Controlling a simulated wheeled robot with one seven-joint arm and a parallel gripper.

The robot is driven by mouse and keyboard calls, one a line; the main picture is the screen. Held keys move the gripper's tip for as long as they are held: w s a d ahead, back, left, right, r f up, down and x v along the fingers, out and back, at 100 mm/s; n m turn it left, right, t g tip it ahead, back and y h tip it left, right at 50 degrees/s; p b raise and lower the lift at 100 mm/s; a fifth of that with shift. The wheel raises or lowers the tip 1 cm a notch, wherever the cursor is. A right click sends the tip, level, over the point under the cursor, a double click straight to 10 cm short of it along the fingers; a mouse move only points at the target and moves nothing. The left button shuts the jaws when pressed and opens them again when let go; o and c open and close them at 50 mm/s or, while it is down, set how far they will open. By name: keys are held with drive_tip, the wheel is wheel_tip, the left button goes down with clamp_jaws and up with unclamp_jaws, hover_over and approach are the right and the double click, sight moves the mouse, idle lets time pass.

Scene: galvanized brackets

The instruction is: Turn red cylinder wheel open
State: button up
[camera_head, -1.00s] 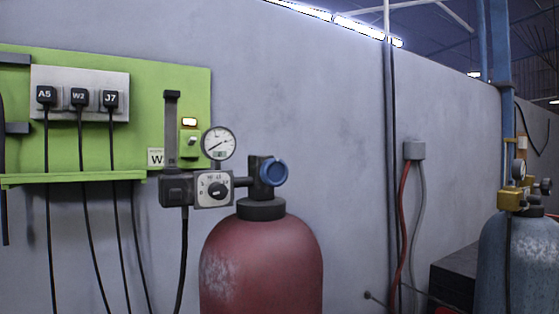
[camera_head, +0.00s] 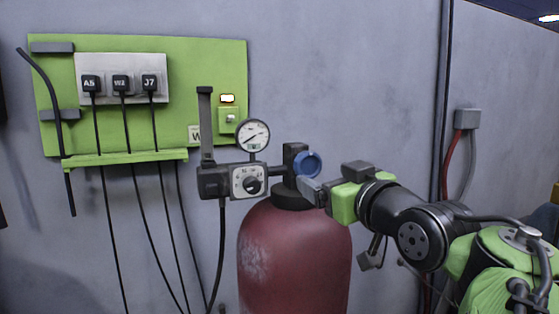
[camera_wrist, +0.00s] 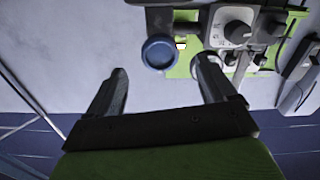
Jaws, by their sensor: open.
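The red cylinder (camera_head: 294,262) stands upright against the wall, with worn pale patches on its side. Its blue round wheel (camera_head: 307,165) sits on the right of the dark valve on top. My gripper (camera_head: 312,188) reaches in from the right, its fingers near the wheel's lower right edge. In the wrist view the blue wheel (camera_wrist: 159,52) lies beyond the fingertips, roughly between them. My gripper (camera_wrist: 160,65) is open there, with nothing between its two fingers. I cannot tell in the head view whether a finger touches the wheel.
A regulator box with a dial (camera_head: 248,181) and a round gauge (camera_head: 253,135) sit just left of the wheel. A green panel (camera_head: 190,75) with plugs and hanging cables is further left. A grey wall box (camera_head: 467,119) is at the right.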

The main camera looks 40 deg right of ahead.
sight(311, 169)
drive_tip(key=p+x, duration=0.2)
drive_tip(key=x, duration=0.6)
drive_tip(key=shift+w+d, duration=0.1)
drive_tip(key=shift+w, duration=0.05)
drive_tip(key=shift+c, duration=0.9)
drive_tip(key=c, duration=0.8)
